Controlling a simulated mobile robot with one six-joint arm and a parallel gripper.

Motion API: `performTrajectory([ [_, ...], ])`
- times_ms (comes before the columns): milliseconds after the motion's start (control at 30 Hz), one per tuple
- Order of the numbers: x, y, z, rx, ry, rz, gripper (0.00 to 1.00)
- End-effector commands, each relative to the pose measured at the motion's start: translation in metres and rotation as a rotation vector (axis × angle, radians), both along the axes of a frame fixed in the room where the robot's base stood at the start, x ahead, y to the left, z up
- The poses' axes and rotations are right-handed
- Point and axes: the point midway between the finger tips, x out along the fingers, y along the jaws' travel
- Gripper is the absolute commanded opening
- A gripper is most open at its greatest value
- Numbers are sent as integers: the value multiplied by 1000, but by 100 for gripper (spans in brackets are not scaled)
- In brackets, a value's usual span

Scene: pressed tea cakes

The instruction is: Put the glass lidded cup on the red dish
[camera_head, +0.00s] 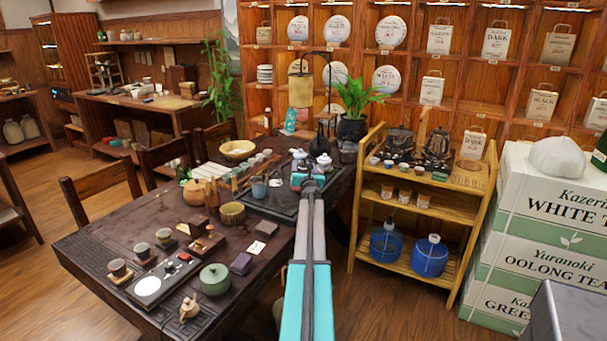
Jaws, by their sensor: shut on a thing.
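My gripper (308,181) is at the far right part of the dark tea table, at the end of my outstretched arm. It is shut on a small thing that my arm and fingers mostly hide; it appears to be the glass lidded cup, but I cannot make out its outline. Small pale lidded pieces (323,161) show just beyond the fingertips. A small red piece (184,256), which may be the red dish, lies at the near left of the table by a dark tray with a white disc (147,286). It is well apart from my gripper.
The dark table (100,235) carries a green lidded pot (214,279), wooden bowl (232,213), several cups and a small beige teapot (190,309). A wooden shelf cart (437,208) stands right of my arm. A plant (355,95) stands behind. Chairs line the left side.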

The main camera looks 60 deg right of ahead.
Motion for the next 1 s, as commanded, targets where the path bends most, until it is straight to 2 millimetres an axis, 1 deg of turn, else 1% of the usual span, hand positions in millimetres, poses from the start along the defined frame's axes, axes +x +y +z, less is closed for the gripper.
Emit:
performTrajectory([
  [67, 2, -3, 0, 0, 0, 1, 32],
  [433, 2, -3, 0, 0, 0, 1, 32],
  [633, 8, -13, -1, 0, -1, 1, 32],
  [700, 6, -10, -13, 2, -1, 1, 32],
  [800, 6, -10, -24, 2, -1, 1, 32],
  [1000, 6, -10, -36, 0, -1, 1, 32],
])
